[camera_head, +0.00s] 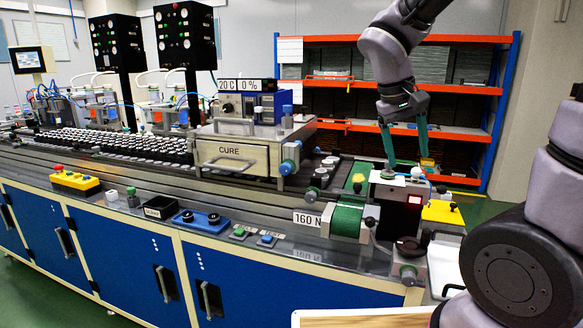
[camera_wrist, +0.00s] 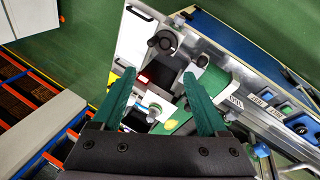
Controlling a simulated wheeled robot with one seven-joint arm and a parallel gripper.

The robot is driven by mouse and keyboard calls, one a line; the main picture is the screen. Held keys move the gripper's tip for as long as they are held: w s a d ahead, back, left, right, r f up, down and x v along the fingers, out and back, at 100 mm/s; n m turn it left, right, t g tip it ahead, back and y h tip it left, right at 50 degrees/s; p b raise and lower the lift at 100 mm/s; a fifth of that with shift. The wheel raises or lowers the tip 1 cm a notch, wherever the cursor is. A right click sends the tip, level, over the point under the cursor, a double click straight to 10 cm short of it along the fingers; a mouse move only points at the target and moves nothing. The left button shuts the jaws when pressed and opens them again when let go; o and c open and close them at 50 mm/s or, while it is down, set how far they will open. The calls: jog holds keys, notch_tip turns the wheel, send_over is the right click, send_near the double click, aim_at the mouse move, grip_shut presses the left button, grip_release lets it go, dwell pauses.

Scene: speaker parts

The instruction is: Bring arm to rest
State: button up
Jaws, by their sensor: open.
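My gripper (camera_head: 405,138) hangs from my arm, pointing down, above the right end of the workbench. Its two green fingers are spread apart, and they also show in the wrist view (camera_wrist: 165,95). Nothing is between the fingertips. Below it stands a small station with a white top plate (camera_head: 392,179) and a red-lit panel, seen between and beyond the fingers in the wrist view. The gripper appears to be above this station; the exact gap cannot be told.
A silver CURE oven (camera_head: 240,157) stands left of the gripper on the bench. A green roller unit (camera_head: 347,219) marked 160 N is at the front edge. An orange and blue shelf rack (camera_head: 455,89) stands behind. The bench front has blue cabinets (camera_head: 120,262).

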jog(key=s+r+m+t+y, duration=0.4)
jog(key=s+r+t+y, duration=0.1)
jog(key=r, duration=0.4)
jog(key=shift+s+r+t+y, duration=0.3)
jog(key=shift+s+r+y, duration=0.1)
jog(key=shift+s+y, duration=0.1)
